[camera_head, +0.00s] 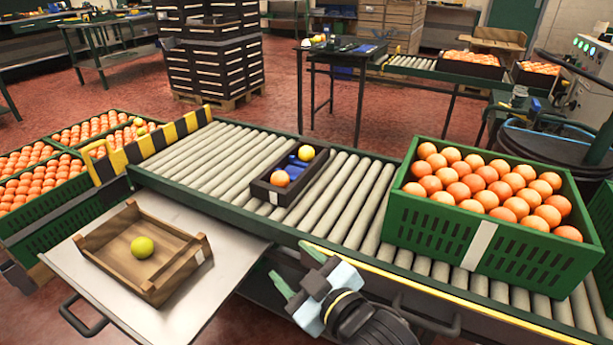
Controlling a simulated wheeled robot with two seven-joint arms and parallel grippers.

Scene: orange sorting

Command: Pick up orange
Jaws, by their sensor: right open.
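A single orange (280,178) sits in a small dark tray (262,192) on the roller conveyor, with a yellow fruit (306,153) in the compartment behind it. A large green crate (424,229) at the right of the conveyor is heaped with oranges (503,192). A wooden tray (128,274) on the side table at left holds one yellow-green fruit (142,247). My right gripper (292,268) is open and empty at the conveyor's front edge, in front of the dark tray and apart from it. My left gripper is not in view.
The conveyor rollers (205,165) are clear left of the dark tray. A yellow-black striped bar (168,138) stands at the conveyor's left end. Several crates of oranges (40,175) stand at far left. The metal side table (215,290) has free room around the wooden tray.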

